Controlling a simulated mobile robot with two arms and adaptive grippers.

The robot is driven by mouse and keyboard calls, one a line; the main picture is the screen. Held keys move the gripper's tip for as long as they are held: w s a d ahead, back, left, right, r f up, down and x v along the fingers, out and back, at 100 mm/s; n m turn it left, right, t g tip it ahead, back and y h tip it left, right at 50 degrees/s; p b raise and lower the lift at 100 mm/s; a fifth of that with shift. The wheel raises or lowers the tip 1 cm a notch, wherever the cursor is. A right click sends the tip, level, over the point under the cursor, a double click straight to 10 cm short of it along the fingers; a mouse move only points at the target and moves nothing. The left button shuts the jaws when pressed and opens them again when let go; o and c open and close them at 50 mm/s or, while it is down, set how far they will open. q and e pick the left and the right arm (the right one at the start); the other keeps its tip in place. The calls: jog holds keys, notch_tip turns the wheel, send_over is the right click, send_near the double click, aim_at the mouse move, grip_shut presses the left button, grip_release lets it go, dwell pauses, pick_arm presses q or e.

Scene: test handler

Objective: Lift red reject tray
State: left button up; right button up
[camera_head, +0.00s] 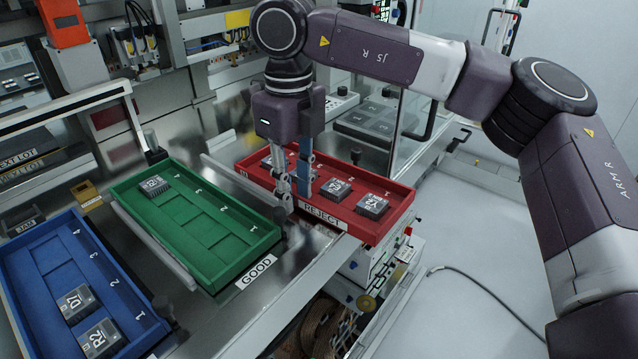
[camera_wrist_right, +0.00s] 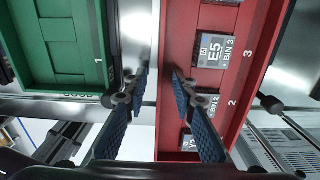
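The red reject tray (camera_head: 395,215) lies on the metal deck in the head view, with a REJECT label on its near side. It holds several grey chips, including one at its right end (camera_head: 372,205). My right gripper (camera_head: 294,203) points down at the tray's near long side and hides part of it. One finger is over the metal gap, the other over the edge of the red tray (camera_wrist_right: 182,40). Contact cannot be told. My left gripper is not in view.
A green GOOD tray (camera_head: 232,268) with one chip lies left of the red tray, across a narrow metal gap. A blue tray (camera_head: 35,318) with chips is at far left. A glass panel (camera_head: 425,100) stands behind the red tray.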

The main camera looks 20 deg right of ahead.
jog(key=shift+f, duration=0.1)
grip_shut()
dwell(0.5)
